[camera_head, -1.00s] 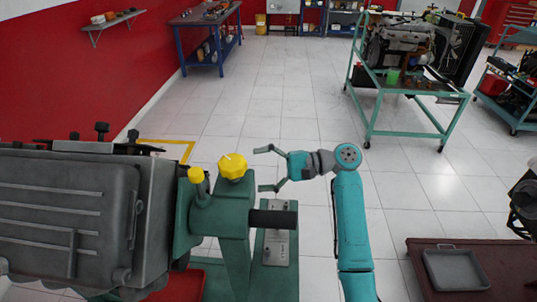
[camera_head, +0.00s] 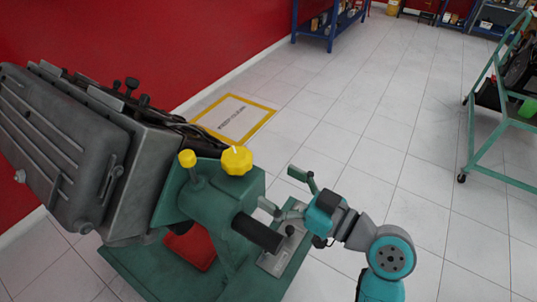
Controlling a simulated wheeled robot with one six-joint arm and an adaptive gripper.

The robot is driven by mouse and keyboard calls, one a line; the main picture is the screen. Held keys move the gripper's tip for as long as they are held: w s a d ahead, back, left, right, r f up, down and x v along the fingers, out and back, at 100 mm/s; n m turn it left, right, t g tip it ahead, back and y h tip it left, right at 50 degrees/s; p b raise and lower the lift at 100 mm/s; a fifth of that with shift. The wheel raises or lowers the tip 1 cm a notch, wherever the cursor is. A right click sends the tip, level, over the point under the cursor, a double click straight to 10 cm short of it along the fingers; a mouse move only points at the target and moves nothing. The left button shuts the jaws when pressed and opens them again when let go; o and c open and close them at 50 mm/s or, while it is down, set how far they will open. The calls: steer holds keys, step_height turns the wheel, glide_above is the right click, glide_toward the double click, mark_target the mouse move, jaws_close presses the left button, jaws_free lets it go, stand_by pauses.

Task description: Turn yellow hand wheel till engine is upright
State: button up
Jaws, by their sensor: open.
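The yellow hand wheel (camera_head: 236,160), a lobed knob with a pale mark, sits on top of the green engine stand (camera_head: 222,203). The grey engine (camera_head: 75,140) is mounted on the stand's left side, with its broad ribbed face showing; I cannot tell its exact tilt. My gripper (camera_head: 281,190) is open and empty, to the right of the wheel and a little lower in the picture. Its fingers point toward the wheel and stand apart from it. A smaller yellow knob (camera_head: 187,158) is just left of the wheel.
A black handle (camera_head: 257,232) sticks out of the stand below my gripper. A grey plate (camera_head: 283,250) lies on the stand's base. A yellow-framed floor marking (camera_head: 233,120) is behind the stand. A green cart (camera_head: 474,130) stands at right. The floor between is clear.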

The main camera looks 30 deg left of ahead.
mark_target(249, 169)
steer(key=shift+n, duration=0.3)
steer(key=a, duration=0.3)
steer(key=w+a, duration=0.1)
steer(key=a, duration=0.6)
steer(key=shift+w+a+r, duration=0.15)
steer(key=shift+a+r, duration=0.05)
steer(key=c, duration=1.2)
